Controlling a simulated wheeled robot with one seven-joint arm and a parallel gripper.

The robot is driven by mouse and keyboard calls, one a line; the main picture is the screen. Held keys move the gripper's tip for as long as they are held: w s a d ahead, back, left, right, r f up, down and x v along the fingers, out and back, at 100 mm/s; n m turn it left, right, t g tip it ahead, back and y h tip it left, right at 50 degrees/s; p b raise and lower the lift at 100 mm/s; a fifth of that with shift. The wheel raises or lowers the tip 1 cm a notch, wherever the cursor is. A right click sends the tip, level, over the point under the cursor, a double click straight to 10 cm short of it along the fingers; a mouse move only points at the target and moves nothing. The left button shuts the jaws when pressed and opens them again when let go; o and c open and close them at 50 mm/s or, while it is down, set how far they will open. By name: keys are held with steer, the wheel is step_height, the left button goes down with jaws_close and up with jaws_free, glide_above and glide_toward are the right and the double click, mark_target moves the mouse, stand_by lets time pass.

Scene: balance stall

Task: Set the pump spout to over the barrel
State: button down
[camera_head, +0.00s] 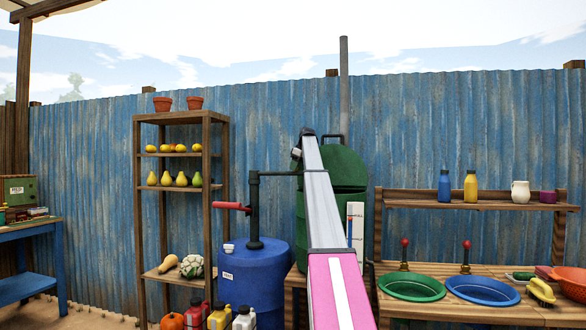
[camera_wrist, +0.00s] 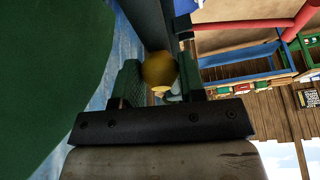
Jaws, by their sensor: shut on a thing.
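The hand pump (camera_head: 254,205) stands upright on the blue barrel (camera_head: 262,270), with a black post and a red handle (camera_head: 232,206) to the left. Its thin black spout (camera_head: 279,173) points right, toward the green barrel (camera_head: 345,168), and its end is hidden behind my arm. In the wrist view my gripper (camera_wrist: 160,78) is shut on a brass knob (camera_wrist: 158,68) under the dark spout bar (camera_wrist: 150,22). The green barrel fills the left side there, and the red handle shows at the upper right. The head view hides my fingers.
A wooden shelf (camera_head: 207,190) with fruit and pots stands left of the blue barrel. A white gauge (camera_head: 354,230) stands in front of the green barrel. A counter at the right holds a green dish (camera_head: 411,287) and a blue dish (camera_head: 482,291). The blue corrugated fence closes the back.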

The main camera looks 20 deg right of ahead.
steer(key=shift+w+d+r, duration=0.1)
steer(key=shift+w+d, duration=0.05)
steer(key=shift+w, duration=0.1)
steer(key=c, duration=0.7)
jaws_free()
steer(key=shift+s, duration=0.1)
steer(key=v, duration=1)
steer(key=shift+r, duration=0.3)
steer(key=shift+s+d, duration=0.1)
steer(key=shift+s, duration=0.1)
